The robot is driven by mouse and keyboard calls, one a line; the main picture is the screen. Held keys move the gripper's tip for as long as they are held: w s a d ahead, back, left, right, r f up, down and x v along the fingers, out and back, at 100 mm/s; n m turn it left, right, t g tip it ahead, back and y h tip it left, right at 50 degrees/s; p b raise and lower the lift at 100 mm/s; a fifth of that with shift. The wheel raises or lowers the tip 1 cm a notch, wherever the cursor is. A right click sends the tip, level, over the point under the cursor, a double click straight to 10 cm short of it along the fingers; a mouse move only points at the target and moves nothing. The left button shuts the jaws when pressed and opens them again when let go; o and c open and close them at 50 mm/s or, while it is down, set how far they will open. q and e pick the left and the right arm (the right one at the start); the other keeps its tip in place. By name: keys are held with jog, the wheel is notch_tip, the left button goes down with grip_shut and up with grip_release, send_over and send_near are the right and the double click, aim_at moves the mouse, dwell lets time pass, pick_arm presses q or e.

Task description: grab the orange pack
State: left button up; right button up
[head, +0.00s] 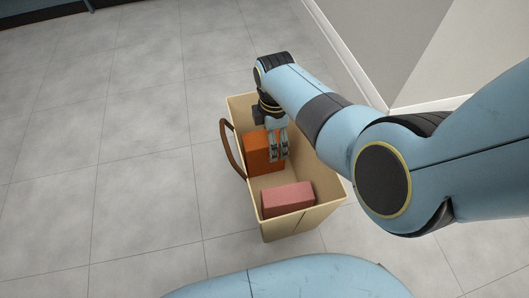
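The orange pack (259,154) stands upright inside a tan bin (298,226), toward its far left part. My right gripper (279,154) reaches down into the bin from above, fingers pointing down. Its fingertips overlap the right part of the orange pack in the head view. I cannot tell whether they touch it or hang in front of it. The two fingers look close together with a narrow gap, and whether they are open or shut is unclear. My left gripper is not in view.
A pink pack (287,199) lies in the near end of the bin. A brown curved handle (231,150) sticks out on the bin's left side. A wall with a white baseboard (345,55) runs behind on the right. The tiled floor (120,150) to the left is clear.

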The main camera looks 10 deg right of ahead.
grip_shut()
dwell(0.5)
